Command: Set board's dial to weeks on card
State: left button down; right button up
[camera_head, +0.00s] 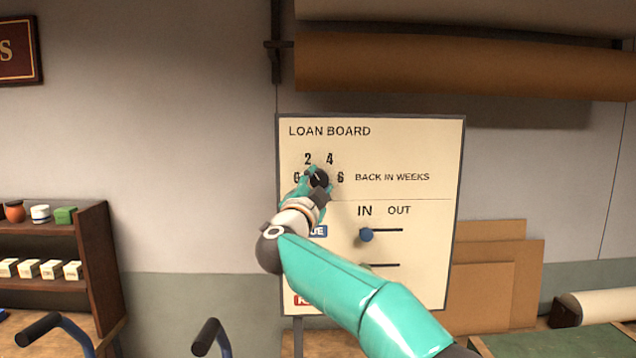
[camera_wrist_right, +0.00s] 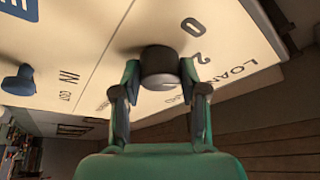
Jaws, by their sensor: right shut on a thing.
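The cream loan board (camera_head: 420,150) stands against the wall. Its black round dial (camera_head: 319,178) is at upper left, with 0, 2, 4 and 6 around it and "BACK IN WEEKS" beside it. My right gripper (camera_head: 316,184) is shut on the dial. In the right wrist view, the fingers of the gripper (camera_wrist_right: 160,75) are on both sides of the dial (camera_wrist_right: 160,68). A thin light mark on the dial seems to slant up and left, roughly toward the 2; its exact setting is hard to tell. I see no card with weeks. My left gripper is out of view.
Below the dial, a blue slider knob (camera_head: 366,235) sits under IN; my right arm covers part of the lower board. Shelves (camera_head: 95,245) stand at left, brown panels (camera_head: 500,280) at right. A brown roll (camera_head: 460,62) hangs above.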

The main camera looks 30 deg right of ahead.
jog(key=shift+f, duration=0.3)
jog(key=o, duration=1.1)
jog(key=shift+s+d+r, duration=0.1)
jog(key=shift+r, duration=0.1)
jog(key=shift+o, duration=0.2)
jog(key=v, duration=1.2)
jog(key=shift+f, duration=0.1)
